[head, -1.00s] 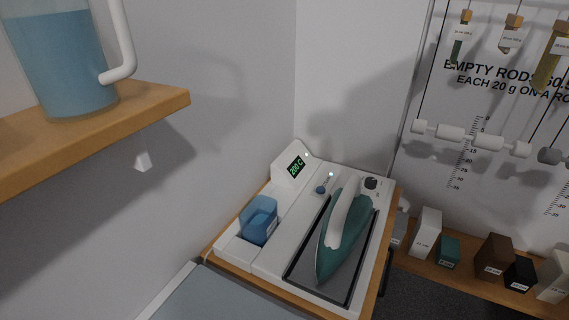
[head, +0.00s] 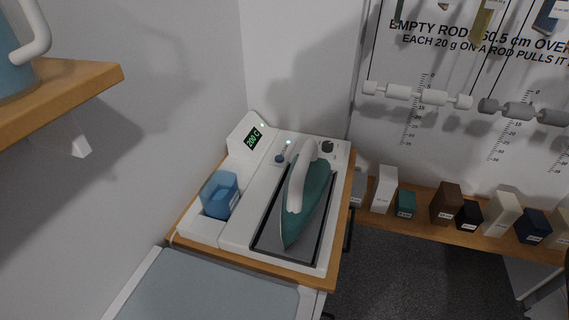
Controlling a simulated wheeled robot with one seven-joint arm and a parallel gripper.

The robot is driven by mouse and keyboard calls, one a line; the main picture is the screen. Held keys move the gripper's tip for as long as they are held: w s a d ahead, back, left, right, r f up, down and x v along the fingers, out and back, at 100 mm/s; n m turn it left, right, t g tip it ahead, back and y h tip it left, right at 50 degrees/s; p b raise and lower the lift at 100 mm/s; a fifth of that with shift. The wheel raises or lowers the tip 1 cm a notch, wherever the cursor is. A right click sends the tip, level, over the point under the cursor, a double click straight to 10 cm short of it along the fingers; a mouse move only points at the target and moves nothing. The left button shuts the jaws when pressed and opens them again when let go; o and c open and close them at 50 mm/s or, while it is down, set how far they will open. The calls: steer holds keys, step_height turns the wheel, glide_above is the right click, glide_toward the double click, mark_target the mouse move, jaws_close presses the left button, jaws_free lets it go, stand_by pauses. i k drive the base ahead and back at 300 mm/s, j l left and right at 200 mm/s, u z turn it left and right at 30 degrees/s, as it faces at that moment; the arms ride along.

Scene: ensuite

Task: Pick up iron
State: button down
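The iron (head: 308,200) has a teal body and a white handle (head: 297,174). It rests on a dark rectangular plate (head: 269,240) set in a white station (head: 238,226), with its pointed tip toward the viewer. The handle is on top and nothing covers it. The station stands on a small wooden-topped stand (head: 320,288) in the corner. My gripper is not in view, so its distance from the iron cannot be told.
A blue container (head: 219,195) sits in the station beside a green display (head: 253,138). A wooden shelf (head: 90,88) with a blue-filled jug (head: 14,62) juts out at upper left. A padded grey surface (head: 205,291) is in front. A low shelf (head: 420,225) at right holds several small boxes.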

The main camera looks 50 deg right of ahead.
mark_target(308, 178)
steer(key=j+z, duration=0.15)
steer(key=z, duration=1.35)
steer(key=k+j+z, duration=0.2)
steer(key=k+j, duration=0.4)
steer(key=k, duration=0.15)
